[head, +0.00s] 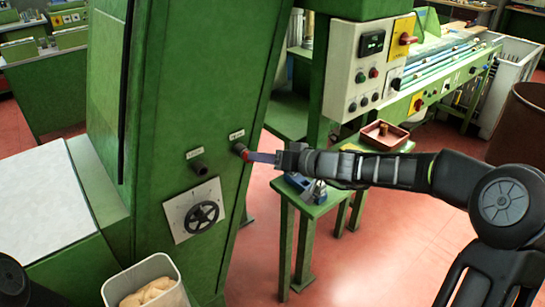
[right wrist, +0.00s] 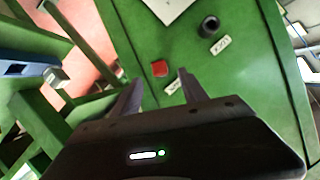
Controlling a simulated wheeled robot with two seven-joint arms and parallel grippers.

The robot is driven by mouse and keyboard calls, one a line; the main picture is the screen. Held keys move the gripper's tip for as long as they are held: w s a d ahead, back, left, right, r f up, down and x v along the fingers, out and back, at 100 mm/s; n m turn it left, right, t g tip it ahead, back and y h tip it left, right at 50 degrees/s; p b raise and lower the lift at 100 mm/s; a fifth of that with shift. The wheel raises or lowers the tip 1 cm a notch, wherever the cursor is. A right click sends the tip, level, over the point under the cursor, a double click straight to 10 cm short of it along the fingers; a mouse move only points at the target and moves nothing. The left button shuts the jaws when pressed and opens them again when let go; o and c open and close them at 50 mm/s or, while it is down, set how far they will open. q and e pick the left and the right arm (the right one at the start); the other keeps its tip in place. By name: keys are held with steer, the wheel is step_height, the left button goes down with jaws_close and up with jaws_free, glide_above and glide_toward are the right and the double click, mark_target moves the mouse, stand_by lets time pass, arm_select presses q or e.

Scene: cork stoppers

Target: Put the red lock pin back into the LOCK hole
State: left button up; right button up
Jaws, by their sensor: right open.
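The red lock pin (head: 246,156) shows as a red end at the right-hand dark socket (head: 238,147) on the green machine's front. In the right wrist view the red pin (right wrist: 159,68) sits against the green panel beside a small white label. How deep it sits is hidden, and the label text is too small to read. A second dark socket (head: 199,168) with its own label is to the left; it also shows in the wrist view (right wrist: 209,25). My right gripper (head: 262,157) is open, its fingertips just short of the pin and on either side of it. My left gripper is out of view.
A black handwheel (head: 203,212) on a white plate is below the sockets. A pale bin (head: 113,291) is at the bottom left. A small green stand with a blue object (head: 302,184) and a reddish tray (head: 383,136) are behind my right arm.

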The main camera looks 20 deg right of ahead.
mark_target(246, 154)
steer(key=p+x, duration=0.1)
steer(key=x, duration=0.4)
steer(key=shift+w+a, duration=0.1)
steer(key=shift+a, duration=0.05)
steer(key=shift+c, duration=0.4)
jaws_close()
